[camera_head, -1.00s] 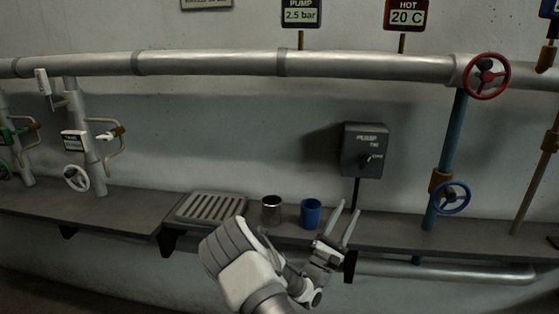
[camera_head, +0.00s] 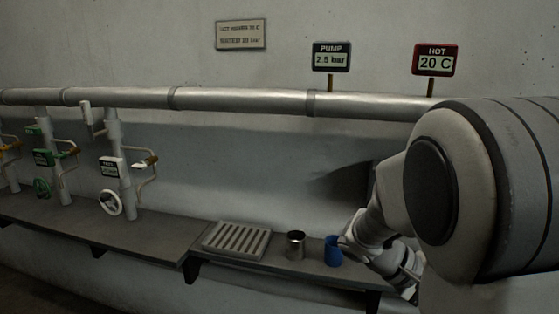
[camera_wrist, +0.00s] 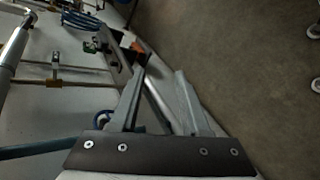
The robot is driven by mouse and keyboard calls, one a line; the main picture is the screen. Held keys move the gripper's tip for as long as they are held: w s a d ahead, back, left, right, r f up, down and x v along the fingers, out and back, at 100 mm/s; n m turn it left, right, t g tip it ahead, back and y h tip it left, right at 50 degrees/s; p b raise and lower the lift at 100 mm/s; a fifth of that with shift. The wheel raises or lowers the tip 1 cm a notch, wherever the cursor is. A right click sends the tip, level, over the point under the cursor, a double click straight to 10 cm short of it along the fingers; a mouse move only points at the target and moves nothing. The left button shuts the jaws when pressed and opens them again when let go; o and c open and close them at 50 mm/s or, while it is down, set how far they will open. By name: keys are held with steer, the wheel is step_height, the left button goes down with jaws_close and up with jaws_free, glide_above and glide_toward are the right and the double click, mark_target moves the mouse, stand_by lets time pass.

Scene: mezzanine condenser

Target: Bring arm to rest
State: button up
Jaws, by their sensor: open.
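My gripper (camera_wrist: 160,105) shows in the wrist view with its two fingers spread apart and nothing between them. Past the fingers are the floor and a long pale pipe or edge. In the head view my arm fills the right side, and its far end hangs low in front of the shelf's right part. The fingers themselves are hidden or too unclear there. A blue cup (camera_head: 332,251) stands on the shelf just left of my arm, partly covered by it. A metal cup (camera_head: 295,244) stands to its left.
A slatted drain tray (camera_head: 236,240) lies on the grey shelf (camera_head: 160,232). Several valve pipes with handwheels (camera_head: 110,202) stand at the left. A long horizontal pipe (camera_head: 240,101) runs along the wall. Pump (camera_head: 331,57) and hot (camera_head: 436,60) displays sit above it. Open floor (camera_wrist: 240,60) shows in the wrist view.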

steer(key=s+a+r+t+y+p, duration=0.1)
steer(key=s+a+r+t+y, duration=0.2)
steer(key=a, duration=0.3)
steer(key=s+a+r+m+t+y+p, duration=0.1)
steer(key=s+a+r+t+y, duration=0.1)
steer(key=a, duration=0.4)
steer(key=s+a+r+t+y+p, duration=0.1)
steer(key=s+a+r+t+y, duration=0.2)
steer(key=s+a+r+y, duration=0.1)
steer(key=a+r+y, duration=0.1)
steer(key=a+y, duration=0.1)
steer(key=shift+a+r+m+t+p, duration=0.2)
steer(key=shift+a+m+t+p, duration=0.1)
steer(key=shift+p, duration=0.1)
